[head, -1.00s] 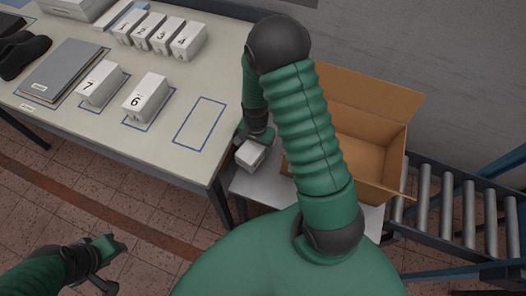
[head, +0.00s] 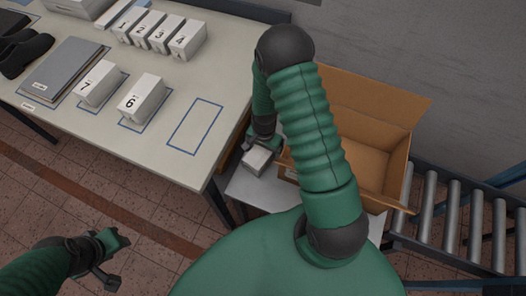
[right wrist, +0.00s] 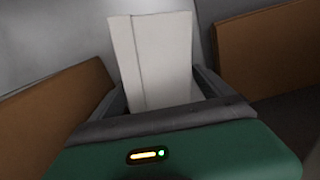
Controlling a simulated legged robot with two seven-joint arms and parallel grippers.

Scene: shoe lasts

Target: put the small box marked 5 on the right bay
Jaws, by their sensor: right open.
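A small white box (head: 257,160) is at the grey stand beside the cardboard box; no number on it is readable. My right gripper (head: 255,146) is open around it, and my arm hides part of this spot. In the right wrist view the white box (right wrist: 153,60) stands between the open fingers (right wrist: 165,98); contact cannot be told. The right bay (head: 195,126), a blue outline on the table, is empty. My left gripper (head: 117,262) is open and empty over the floor at the lower left.
The table (head: 185,80) holds boxes 7 (head: 97,84) and 6 (head: 141,97) in outlines, a row of white boxes (head: 160,33), a grey binder (head: 62,68) and dark shoes (head: 25,50). An open cardboard box (head: 375,150) and a roller conveyor (head: 455,215) stand right.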

